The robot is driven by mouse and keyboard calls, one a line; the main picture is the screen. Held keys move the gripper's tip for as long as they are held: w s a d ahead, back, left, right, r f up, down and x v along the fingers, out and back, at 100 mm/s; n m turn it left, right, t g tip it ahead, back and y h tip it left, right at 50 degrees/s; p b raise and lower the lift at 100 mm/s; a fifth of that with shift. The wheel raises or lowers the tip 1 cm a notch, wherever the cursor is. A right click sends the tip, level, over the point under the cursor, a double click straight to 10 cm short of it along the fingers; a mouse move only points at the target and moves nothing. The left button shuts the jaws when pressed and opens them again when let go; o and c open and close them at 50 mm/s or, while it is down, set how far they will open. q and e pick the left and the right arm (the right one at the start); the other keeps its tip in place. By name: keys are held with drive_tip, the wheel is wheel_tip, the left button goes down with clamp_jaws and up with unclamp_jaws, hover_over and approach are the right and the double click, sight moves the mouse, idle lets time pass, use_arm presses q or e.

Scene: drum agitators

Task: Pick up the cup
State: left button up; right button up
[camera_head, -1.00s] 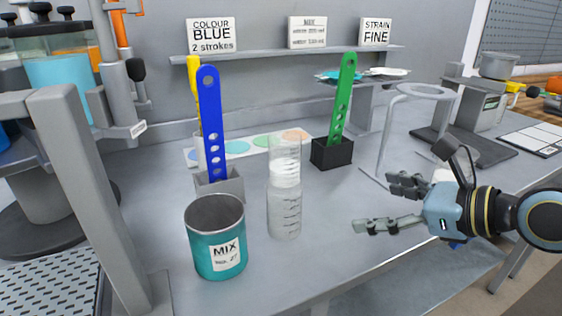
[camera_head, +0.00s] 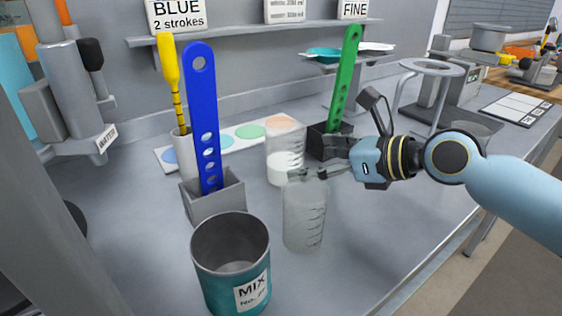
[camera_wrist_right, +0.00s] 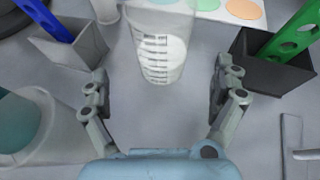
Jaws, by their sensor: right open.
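A clear measuring cup with white contents (camera_head: 284,165) stands upright on the bench in the head view. It also shows in the right wrist view (camera_wrist_right: 163,45), ahead of and between the open fingers, with a gap on each side. A second clear graduated cup (camera_head: 304,215) looks empty and stands nearer the front, its rim partly behind a finger. It shows at the lower left in the wrist view (camera_wrist_right: 58,125), outside the fingers. My right gripper (camera_head: 318,162) is open and empty; it also shows in the wrist view (camera_wrist_right: 158,88). My left gripper is out of view.
A teal MIX can (camera_head: 232,268) stands front left. A grey holder (camera_head: 214,200) with a blue paddle and a black holder (camera_head: 318,144) with a green paddle flank the cups. A ring stand (camera_head: 432,68) rises at the right. The front right bench is clear.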

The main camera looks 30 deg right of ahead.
sight(301, 161)
drive_tip(key=shift+x, duration=1.1)
drive_tip(key=b+x, duration=0.1)
drive_tip(key=x, duration=0.3)
drive_tip(key=shift+w+d+f+b, duration=0.1)
drive_tip(key=shift+w+f+b, duration=0.1)
drive_tip(key=shift+f+b, duration=0.15)
drive_tip(key=shift+w, duration=0.25)
drive_tip(key=shift+c, duration=0.2)
drive_tip(key=c, duration=1.3)
